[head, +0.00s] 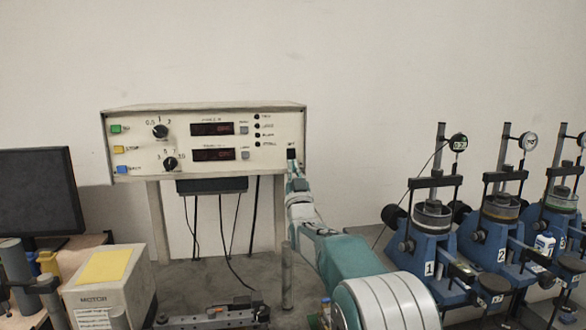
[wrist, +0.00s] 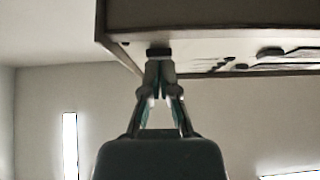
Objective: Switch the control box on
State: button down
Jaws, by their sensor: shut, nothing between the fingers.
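The control box (head: 205,140) is a cream panel with knobs, coloured buttons and two dark displays bearing faint red characters. A small black switch (head: 291,153) sits at its lower right corner. My gripper (head: 293,172) is shut and empty just below this switch, with my arm reaching up from the lower right. In the wrist view the closed fingertips (wrist: 159,66) are right at the black switch (wrist: 158,53); they look touching or very nearly so. The exact contact and the switch's position cannot be told.
The box stands on legs above a grey bench (head: 195,282), with cables hanging below. A monitor (head: 38,190) and a motor box (head: 110,285) are at the left. Several blue numbered devices (head: 430,260) with dial gauges stand at the right. The wall behind is bare.

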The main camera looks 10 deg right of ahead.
jog(key=shift+w, duration=0.1)
jog(key=shift+w+f, duration=0.1)
jog(key=shift+w, duration=0.2)
jog(key=s+f, duration=0.3)
jog(key=s, duration=1.3)
jog(key=shift+f, duration=0.15)
